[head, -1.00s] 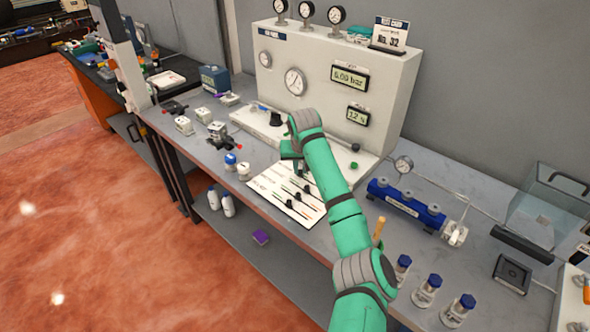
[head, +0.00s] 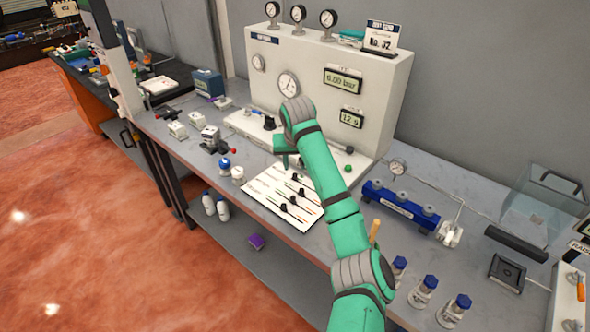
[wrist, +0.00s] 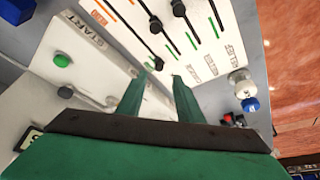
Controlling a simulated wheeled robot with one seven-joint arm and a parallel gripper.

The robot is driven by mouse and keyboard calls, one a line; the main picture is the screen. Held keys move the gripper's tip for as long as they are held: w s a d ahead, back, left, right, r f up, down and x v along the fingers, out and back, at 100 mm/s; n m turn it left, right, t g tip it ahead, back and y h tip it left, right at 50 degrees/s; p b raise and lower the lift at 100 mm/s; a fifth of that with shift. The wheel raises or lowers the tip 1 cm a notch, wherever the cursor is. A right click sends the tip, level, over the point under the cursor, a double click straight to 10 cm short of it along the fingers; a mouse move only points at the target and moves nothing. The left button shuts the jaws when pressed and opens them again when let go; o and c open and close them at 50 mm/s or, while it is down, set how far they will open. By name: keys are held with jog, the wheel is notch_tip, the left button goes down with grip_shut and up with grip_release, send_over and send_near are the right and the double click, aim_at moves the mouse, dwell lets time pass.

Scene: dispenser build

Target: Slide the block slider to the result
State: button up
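The white slider board (head: 262,187) lies on the bench, with several black slider knobs on dark tracks. In the wrist view the board (wrist: 215,35) shows a near black knob (wrist: 157,62) and two more, one a middle knob (wrist: 155,25) and one a far knob (wrist: 179,8). Its labels are too small to tell which is the block slider. My gripper (wrist: 160,74) has its two green fingers apart, with nothing seen between them. The tips are close to the near knob, apparently short of it. In the head view my arm hides part of the board's far edge.
The grey panel (head: 385,85) with gauges and displays stands behind; one display reads about 6.00 bar. A green button (wrist: 61,60) sits beside START. A blue manifold (head: 400,207) lies to the right.

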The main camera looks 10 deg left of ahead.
jog(key=shift+v, duration=2.75)
jog(key=shift+w, duration=0.1)
